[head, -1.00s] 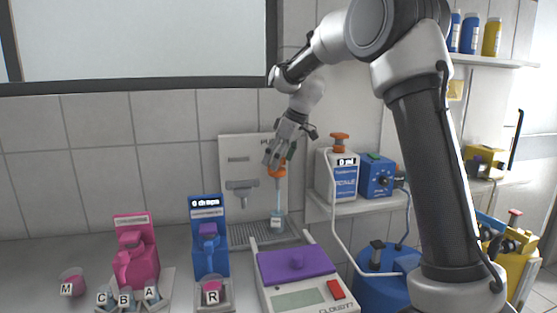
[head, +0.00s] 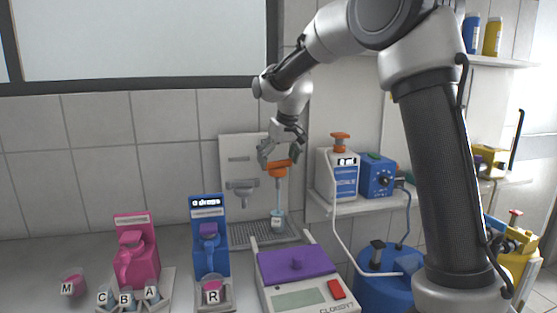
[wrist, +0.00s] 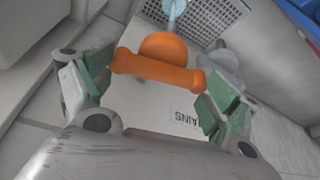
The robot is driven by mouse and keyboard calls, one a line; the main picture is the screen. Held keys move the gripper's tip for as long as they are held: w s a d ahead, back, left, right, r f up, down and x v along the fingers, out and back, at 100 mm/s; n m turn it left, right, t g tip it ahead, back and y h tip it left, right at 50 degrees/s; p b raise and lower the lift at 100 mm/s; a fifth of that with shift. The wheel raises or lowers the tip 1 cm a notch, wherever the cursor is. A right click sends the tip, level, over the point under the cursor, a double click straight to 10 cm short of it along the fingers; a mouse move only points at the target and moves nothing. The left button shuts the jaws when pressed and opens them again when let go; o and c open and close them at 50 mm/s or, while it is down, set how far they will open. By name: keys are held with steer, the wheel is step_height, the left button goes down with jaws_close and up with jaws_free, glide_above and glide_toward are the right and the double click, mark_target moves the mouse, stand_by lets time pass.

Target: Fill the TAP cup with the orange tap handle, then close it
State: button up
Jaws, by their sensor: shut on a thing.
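The orange tap handle (head: 279,167) sits on the wall panel above the sink grid. My gripper (head: 278,153) is at the handle from above. In the wrist view the handle (wrist: 155,68) is a bar lying between the green finger pads, one at each end, and my gripper (wrist: 152,85) is shut on it. The TAP cup (head: 277,222) stands upright on the drip grid below the tap; its label is too small to read. A thin pale column runs from the tap down to the cup. I cannot tell the cup's fill level.
A purple-topped balance (head: 296,264) stands in front of the drip grid (head: 262,236). A blue dispenser (head: 209,245) and a pink dispenser (head: 135,250) stand left. A shelf right of the tap holds a white scale-inhibitor container (head: 337,175) and a blue pump (head: 376,175).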

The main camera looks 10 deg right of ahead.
steer(key=shift+a+m+h, duration=0.1)
steer(key=shift+m+h, duration=0.6)
steer(key=shift+m, duration=1.2)
steer(key=o, duration=0.8)
steer(key=v, duration=1.2)
steer(key=shift+s, duration=0.15)
